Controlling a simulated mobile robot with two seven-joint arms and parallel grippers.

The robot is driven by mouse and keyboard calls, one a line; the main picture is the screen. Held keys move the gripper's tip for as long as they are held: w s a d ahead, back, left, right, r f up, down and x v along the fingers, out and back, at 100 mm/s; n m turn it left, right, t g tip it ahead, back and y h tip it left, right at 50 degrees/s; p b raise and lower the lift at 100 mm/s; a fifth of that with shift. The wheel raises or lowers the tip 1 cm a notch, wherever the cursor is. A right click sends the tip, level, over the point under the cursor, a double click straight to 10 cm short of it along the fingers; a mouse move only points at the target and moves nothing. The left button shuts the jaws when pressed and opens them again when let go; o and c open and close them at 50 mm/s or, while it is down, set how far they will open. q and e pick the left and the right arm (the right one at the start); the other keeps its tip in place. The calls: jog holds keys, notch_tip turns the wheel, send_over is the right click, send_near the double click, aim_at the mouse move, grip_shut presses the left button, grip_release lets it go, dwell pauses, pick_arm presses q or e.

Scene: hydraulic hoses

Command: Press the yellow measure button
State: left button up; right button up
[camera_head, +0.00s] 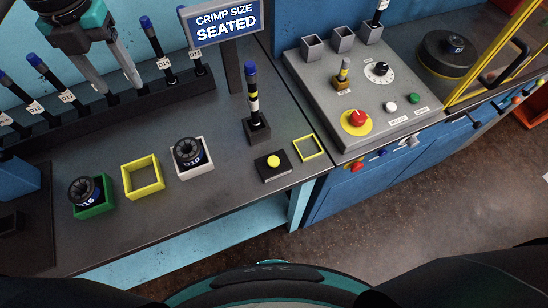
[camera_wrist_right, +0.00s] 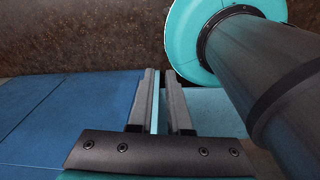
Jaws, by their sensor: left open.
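A yellow button (camera_head: 273,161) sits on a small black box (camera_head: 272,174) near the front right of the dark bench. No label is readable on it. My left gripper (camera_head: 120,88) is at the upper left, over the rack, well left of the button. Its fingers are apart and nothing shows between them. My right gripper (camera_wrist_right: 161,72) shows only in the right wrist view. Its fingers are a narrow gap apart with nothing between them, and the button is not in that view.
A banded hose (camera_head: 252,88) stands upright in a black holder behind the button. A yellow square outline (camera_head: 308,147) lies right of it. Green, yellow (camera_head: 143,176) and white trays line the front. A grey control panel (camera_head: 330,85) with a red emergency knob (camera_head: 358,118) stands to the right.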

grip_shut()
dwell(1.1)
